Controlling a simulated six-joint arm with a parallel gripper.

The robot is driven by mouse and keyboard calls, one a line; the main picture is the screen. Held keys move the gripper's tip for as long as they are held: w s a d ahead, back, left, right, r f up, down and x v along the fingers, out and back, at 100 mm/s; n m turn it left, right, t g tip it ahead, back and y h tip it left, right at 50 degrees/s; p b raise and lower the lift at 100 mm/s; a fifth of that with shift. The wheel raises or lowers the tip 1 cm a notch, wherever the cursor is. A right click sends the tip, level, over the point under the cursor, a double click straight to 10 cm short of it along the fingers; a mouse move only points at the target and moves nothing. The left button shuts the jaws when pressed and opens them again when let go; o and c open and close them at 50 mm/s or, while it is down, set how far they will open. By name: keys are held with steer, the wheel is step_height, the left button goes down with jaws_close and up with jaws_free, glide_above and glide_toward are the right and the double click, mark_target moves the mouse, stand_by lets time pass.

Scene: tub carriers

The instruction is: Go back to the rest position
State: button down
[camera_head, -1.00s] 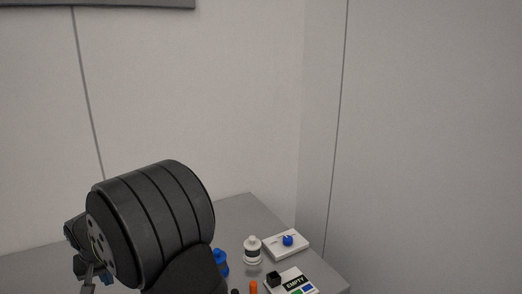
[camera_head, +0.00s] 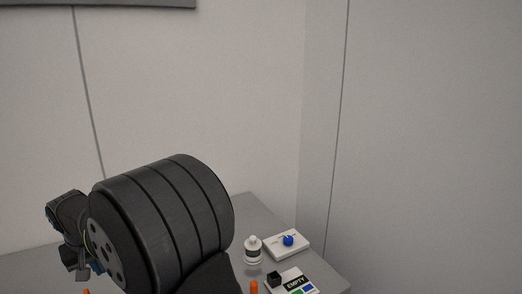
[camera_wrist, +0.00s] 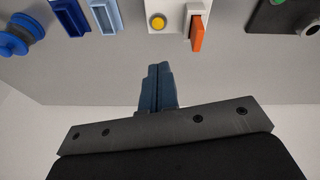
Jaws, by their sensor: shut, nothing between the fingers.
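My gripper (camera_wrist: 158,85) is shut and empty in the wrist view, its blue-grey fingers pressed together over bare grey tabletop. It touches none of the things there. In the head view my dark arm fills the lower left and hides much of the table. My wrist shows at its left end, but the fingertips are not clear there.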

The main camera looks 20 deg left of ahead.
steer(key=s+r+n+t, duration=0.2)
steer(key=s+r+n, duration=0.45)
steer(key=n, duration=0.85)
steer(key=d+x, duration=0.1)
steer(key=x, duration=0.6)
steer(key=shift+f+h, duration=0.15)
steer(key=shift+h, duration=0.25)
steer(key=c, duration=2.2)
jaws_free()
